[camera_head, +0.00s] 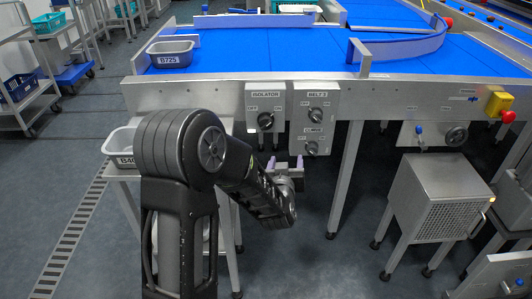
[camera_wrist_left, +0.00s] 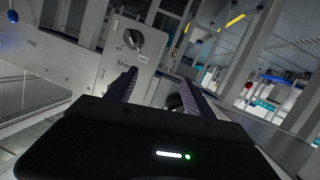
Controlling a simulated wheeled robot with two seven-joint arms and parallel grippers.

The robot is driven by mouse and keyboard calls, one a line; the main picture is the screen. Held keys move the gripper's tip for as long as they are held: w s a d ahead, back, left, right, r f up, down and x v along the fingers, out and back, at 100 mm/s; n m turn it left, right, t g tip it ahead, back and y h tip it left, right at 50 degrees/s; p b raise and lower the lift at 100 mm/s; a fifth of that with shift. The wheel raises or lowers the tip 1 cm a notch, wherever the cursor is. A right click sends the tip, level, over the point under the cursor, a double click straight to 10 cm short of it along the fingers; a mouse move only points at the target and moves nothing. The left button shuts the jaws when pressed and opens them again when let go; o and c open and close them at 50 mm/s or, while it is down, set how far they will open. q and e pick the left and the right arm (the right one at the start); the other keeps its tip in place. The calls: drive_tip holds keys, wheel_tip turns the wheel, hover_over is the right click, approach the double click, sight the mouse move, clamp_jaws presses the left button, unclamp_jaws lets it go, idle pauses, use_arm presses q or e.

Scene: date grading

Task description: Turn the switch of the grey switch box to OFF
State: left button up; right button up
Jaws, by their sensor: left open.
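Two grey switch boxes hang on the front rail of the blue belt table. The left grey box (camera_head: 265,107), labelled ISOLATOR, has one black rotary switch (camera_head: 265,121). The right grey box (camera_head: 314,118), labelled BELT 2, has two black knobs, one above the other. I cannot read for certain which way the switches point. My left gripper (camera_head: 285,163) is open and empty, just below and in front of the boxes, apart from them. In the left wrist view its two fingers (camera_wrist_left: 158,82) reach toward a grey panel with a black knob (camera_wrist_left: 127,38); another dark round part shows between the fingers.
A grey bin (camera_head: 171,60) marked B725 sits on the blue belt (camera_head: 265,50). Another bin (camera_head: 120,148) stands lower left, partly behind my arm. A yellow box with a red button (camera_head: 499,105) is at the right of the rail. A metal cabinet (camera_head: 440,190) stands below right.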

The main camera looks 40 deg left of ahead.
sight(266, 127)
use_arm(q)
drive_tip(key=s+a+r+n+y+b, duration=0.1)
drive_tip(key=a+r+n+y+b, duration=0.1)
drive_tip(key=a+r, duration=0.3)
drive_tip(key=shift+a+r+t+y, duration=0.3)
drive_tip(key=shift+a+r+y, duration=0.1)
drive_tip(key=shift+a+y, duration=0.4)
use_arm(e)
wheel_tip(266, 127, down, 4)
use_arm(q)
drive_tip(key=shift+d, duration=0.1)
drive_tip(key=shift+b+x, duration=0.5)
drive_tip(key=shift+x, duration=3.45)
drive_tip(key=shift+s, duration=0.1)
use_arm(e)
drive_tip(key=shift+w+d+f, duration=0.2)
drive_tip(key=shift+f, duration=0.35)
use_arm(q)
drive_tip(key=shift+c, duration=0.2)
clamp_jaws()
